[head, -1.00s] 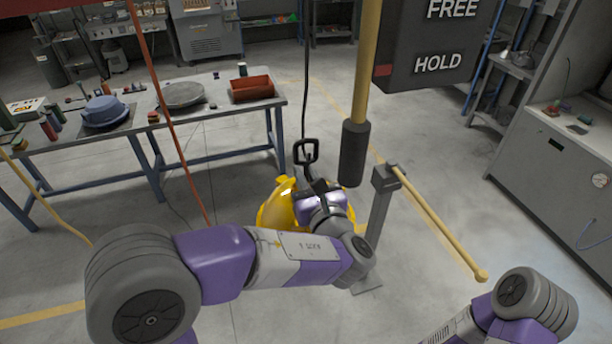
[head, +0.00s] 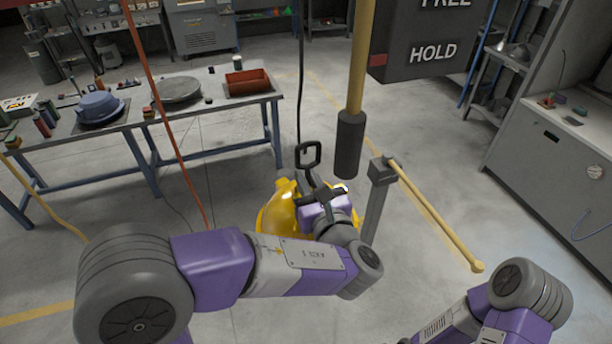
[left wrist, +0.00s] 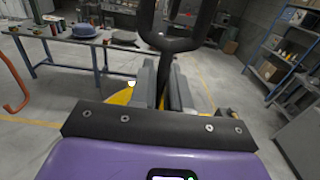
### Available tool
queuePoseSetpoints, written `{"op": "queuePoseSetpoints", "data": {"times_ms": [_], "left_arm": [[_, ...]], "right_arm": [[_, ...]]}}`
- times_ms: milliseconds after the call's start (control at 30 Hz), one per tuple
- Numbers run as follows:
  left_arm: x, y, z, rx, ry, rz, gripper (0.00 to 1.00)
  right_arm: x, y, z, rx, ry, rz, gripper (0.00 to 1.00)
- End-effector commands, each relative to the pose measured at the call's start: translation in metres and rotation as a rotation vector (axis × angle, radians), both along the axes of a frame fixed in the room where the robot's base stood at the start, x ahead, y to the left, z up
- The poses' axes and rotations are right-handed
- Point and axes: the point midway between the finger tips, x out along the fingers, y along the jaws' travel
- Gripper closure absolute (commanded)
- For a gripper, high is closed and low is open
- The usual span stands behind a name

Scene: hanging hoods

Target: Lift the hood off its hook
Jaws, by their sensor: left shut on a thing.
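The yellow hood (head: 280,212) hangs above the floor in the middle of the head view, partly hidden by my left wrist. A black loop (head: 308,154) stands over it at the lower end of a black hanging cable (head: 300,75). The loop also shows large in the left wrist view (left wrist: 172,42). My left gripper (head: 325,194) is beside the hood's top, shut on the dark stem under the loop; its grey fingers flank the stem in the left wrist view (left wrist: 166,88). I cannot tell whether loop and hook are still engaged. My right gripper is out of view.
A grey post (head: 379,195) carries a yellow bar (head: 435,215). A workbench (head: 150,122) stands behind left; an orange cable (head: 165,115) hangs nearer.

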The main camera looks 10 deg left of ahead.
Motion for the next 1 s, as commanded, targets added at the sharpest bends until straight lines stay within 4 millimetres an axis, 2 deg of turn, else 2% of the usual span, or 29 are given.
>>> {"op": "queuePoseSetpoints", "data": {"times_ms": [433, 1000], "left_arm": [[-0.005, -0.004, 0.001, -0.001, -0.003, -0.002, 1.0], [-0.059, -0.041, 0.004, 0.0, -0.004, -0.004, 1.0]], "right_arm": [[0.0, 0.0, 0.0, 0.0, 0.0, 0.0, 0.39], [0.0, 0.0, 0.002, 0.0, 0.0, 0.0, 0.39]]}}
